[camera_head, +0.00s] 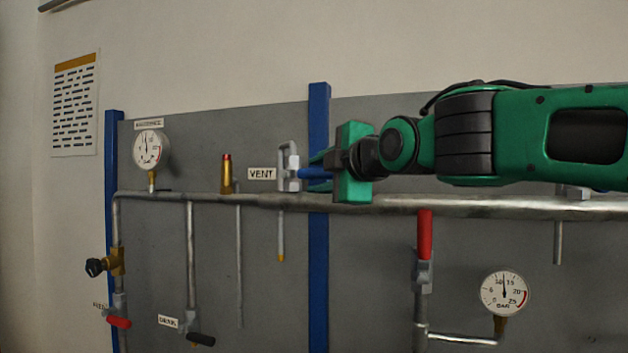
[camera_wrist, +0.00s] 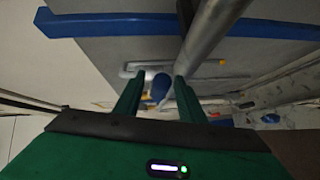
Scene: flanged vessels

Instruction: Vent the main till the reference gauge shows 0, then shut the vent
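The reference gauge (camera_head: 151,148) is a white dial at the upper left; its needle points roughly upward, not clearly readable. The vent valve (camera_head: 291,180) sits on the main pipe (camera_head: 400,204) beside the VENT label (camera_head: 262,174). Its blue lever (camera_head: 314,173) lies about level, pointing right, crosswise to the upright vent outlet. My gripper (camera_head: 322,172) reaches in from the right around the lever. In the wrist view, the blue lever (camera_wrist: 160,88) shows between the two fingers of my gripper (camera_wrist: 158,82), with gaps visible beside it. Contact with the lever is not visible.
A second gauge (camera_head: 504,293) is at the lower right, its needle near upright. A red-handled valve (camera_head: 424,240) hangs below the main. A black-handled drain valve (camera_head: 200,339) and a red-handled feed valve (camera_head: 119,321) are lower left. Blue posts (camera_head: 319,270) stand against the grey panel.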

